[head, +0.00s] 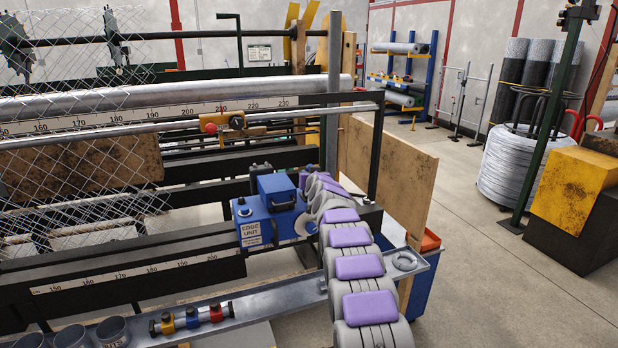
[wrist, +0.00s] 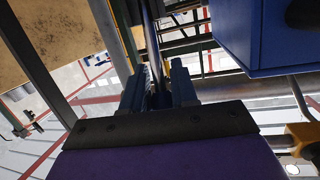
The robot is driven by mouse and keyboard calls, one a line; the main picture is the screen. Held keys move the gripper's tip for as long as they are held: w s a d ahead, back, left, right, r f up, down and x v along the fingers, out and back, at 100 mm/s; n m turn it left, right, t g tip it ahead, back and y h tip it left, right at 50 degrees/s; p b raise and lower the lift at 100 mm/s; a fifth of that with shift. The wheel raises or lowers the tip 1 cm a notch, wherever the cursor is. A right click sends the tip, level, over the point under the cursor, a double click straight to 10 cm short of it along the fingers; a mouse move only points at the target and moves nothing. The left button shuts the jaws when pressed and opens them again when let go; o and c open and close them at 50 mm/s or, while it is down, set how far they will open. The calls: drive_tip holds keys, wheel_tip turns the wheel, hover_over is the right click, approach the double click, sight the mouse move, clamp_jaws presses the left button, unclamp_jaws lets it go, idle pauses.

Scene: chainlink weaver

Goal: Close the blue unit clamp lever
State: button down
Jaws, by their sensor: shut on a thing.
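The blue edge unit (head: 270,212) sits on the dark rail of the machine, with a white label on its front and a pale round disc at its right side. In the wrist view its blue housing (wrist: 275,35) fills the upper right. My gripper (wrist: 157,88) is beside that housing, its two blue-grey fingers shut on a slim dark bar (wrist: 153,40). The bar looks like the clamp lever, but its base and joint are hidden. In the head view my purple-padded arm reaches to the unit's right side and hides the fingertips and lever.
A wooden panel (head: 388,170) stands close behind my arm. A metal tray (head: 405,262) and a low shelf with red, yellow and blue fittings (head: 192,318) lie in front. Chain-link mesh (head: 80,120) hangs at left.

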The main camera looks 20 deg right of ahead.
drive_tip(key=shift+r, duration=0.4)
idle(0.3)
drive_tip(key=c, duration=0.8)
unclamp_jaws()
drive_tip(key=shift+s+f, duration=0.1)
drive_tip(key=shift+s, duration=0.05)
drive_tip(key=shift+f, duration=0.25)
